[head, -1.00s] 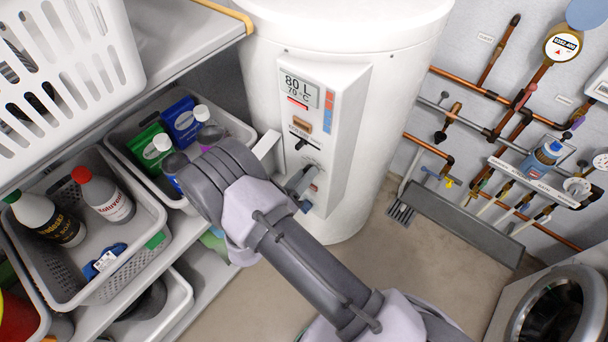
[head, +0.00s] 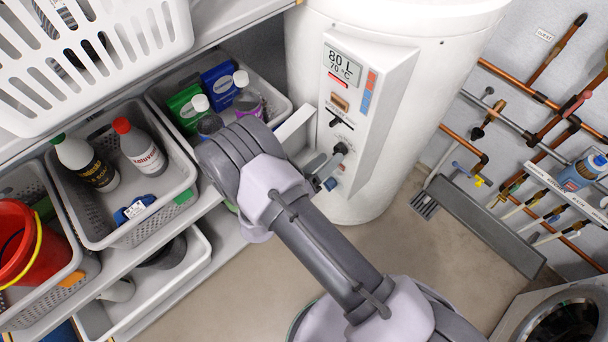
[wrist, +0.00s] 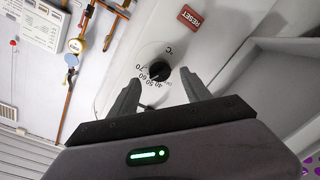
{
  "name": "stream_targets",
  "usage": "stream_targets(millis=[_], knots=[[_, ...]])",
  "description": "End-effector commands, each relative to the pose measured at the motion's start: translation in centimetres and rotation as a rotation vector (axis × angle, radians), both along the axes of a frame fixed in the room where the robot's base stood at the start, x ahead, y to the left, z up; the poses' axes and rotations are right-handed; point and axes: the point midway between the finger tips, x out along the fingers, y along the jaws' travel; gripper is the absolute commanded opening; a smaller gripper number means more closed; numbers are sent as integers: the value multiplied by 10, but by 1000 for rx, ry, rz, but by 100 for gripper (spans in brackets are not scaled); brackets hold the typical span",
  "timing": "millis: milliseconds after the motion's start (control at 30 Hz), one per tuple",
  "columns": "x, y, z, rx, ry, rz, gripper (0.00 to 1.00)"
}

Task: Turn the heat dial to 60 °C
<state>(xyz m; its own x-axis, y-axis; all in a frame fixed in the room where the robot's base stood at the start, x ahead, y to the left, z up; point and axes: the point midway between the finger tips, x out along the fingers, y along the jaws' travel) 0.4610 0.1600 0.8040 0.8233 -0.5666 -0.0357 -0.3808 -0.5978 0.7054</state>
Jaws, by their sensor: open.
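The heat dial is a black knob (wrist: 159,74) on the white heater panel in the wrist view. A printed °C scale with 70, 60, 50 and OFF runs around it. I cannot clearly make out which number its pointer faces. My gripper (wrist: 161,80) is open, with one dark finger on each side of the dial; I cannot tell whether either touches it. In the head view my gripper (head: 329,168) is at the lower panel, partly hidden by my arm. The heater display (head: 342,66) reads 80 L and 70 °C.
A red RESET label (wrist: 189,17) is beside the dial. A black lever (head: 341,119) sits above it on the panel. Shelf bins (head: 188,200) with bottles and boxes stand left. Copper pipes (head: 520,88) line the right wall. The floor (head: 400,255) below the heater is clear.

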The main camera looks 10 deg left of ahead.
Motion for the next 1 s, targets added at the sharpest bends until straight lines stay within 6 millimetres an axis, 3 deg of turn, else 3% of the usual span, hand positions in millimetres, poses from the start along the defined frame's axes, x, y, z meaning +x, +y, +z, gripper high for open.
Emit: stream_targets(millis=[300,433,600,1000], knots=[[-83,59,7,0,0,6,56],[-105,73,6,0,1,2,56],[-116,80,5,-2,1,0,56],[-117,80,5,-1,1,0,56]])
